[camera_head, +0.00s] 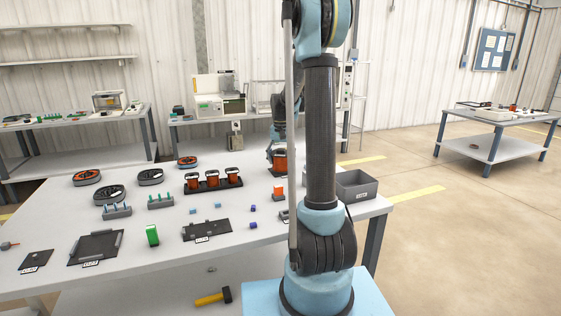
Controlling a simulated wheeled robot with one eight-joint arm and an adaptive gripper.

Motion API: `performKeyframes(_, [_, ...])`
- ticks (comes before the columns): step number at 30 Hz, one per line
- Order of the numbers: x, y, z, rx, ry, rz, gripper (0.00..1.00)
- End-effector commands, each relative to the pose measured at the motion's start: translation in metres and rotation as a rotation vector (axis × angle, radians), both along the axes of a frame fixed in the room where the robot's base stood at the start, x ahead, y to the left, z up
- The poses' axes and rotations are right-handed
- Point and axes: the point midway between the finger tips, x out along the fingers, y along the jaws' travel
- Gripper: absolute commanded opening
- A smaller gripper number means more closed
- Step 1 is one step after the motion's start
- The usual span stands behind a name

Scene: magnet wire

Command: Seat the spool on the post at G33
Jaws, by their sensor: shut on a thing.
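My gripper (277,149) reaches down at the table's far right side, partly hidden by my own arm. It is shut on a copper-coloured spool (281,160) with dark ends, held upright; I cannot tell whether the spool touches the table or hangs just above it. A black rack (214,187) left of it holds several similar copper spools (213,178) in a row. The label G33 is too small to read here, and I cannot make out which post bears it.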

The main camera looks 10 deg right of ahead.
Motion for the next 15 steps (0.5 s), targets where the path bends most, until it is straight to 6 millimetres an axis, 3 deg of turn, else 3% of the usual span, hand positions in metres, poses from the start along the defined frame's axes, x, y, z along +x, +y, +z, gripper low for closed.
performKeyframes(13, [0.0002, 0.0000, -0.0061, 0.000, 0.000, 0.000, 0.10])
performKeyframes(14, [0.0002, 0.0000, -0.0062, 0.000, 0.000, 0.000, 0.69])
performKeyframes(15, [0.0002, -0.0001, -0.0061, 0.000, 0.000, 0.000, 0.78])
